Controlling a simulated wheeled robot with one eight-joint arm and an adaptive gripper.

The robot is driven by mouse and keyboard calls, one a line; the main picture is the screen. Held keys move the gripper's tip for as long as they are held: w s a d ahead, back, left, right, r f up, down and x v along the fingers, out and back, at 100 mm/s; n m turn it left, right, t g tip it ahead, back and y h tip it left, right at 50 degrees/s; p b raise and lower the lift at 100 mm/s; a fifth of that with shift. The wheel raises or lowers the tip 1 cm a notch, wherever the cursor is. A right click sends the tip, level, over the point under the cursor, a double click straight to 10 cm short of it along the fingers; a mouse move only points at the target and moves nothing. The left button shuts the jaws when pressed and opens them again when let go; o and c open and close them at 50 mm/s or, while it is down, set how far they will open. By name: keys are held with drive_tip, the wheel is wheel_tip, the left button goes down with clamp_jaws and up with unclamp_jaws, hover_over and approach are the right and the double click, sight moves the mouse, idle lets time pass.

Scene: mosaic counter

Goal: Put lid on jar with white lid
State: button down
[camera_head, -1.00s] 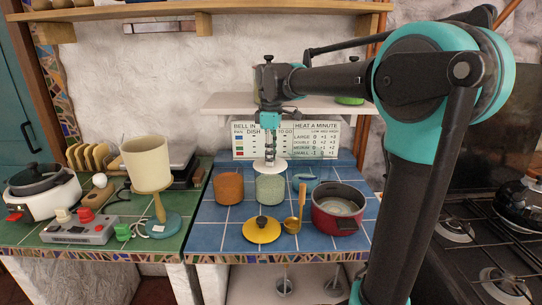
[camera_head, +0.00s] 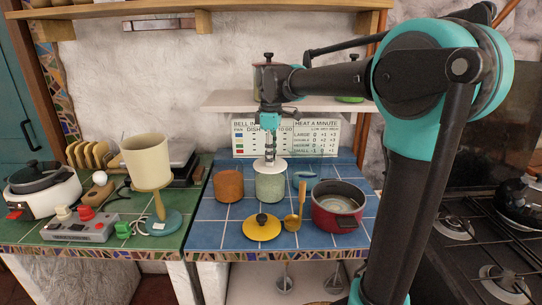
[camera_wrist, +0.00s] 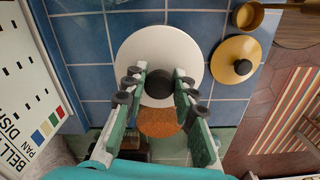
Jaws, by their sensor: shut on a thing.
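My gripper (camera_head: 270,152) is shut on the dark knob of the white lid (camera_head: 270,164). In the wrist view the two fingers (camera_wrist: 158,80) stand on either side of the knob, and the round white lid (camera_wrist: 150,45) lies flat below them. The pale green jar (camera_head: 270,187) stands upright on the blue tiles, directly under the lid. The lid looks level and lined up with the jar's mouth. I cannot tell whether it touches the rim. The lid hides the jar in the wrist view.
An orange jar (camera_head: 228,186) stands close at left. A yellow lid (camera_head: 262,228) lies in front, beside a brass ladle (camera_head: 292,222). A red pot (camera_head: 337,209) stands at right. A sign (camera_head: 286,140) and a shelf (camera_head: 225,101) are behind.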

drive_tip(key=c, duration=0.6)
unclamp_jaws()
drive_tip(key=shift+c, duration=0.2)
drive_tip(key=shift+r, duration=3.5)
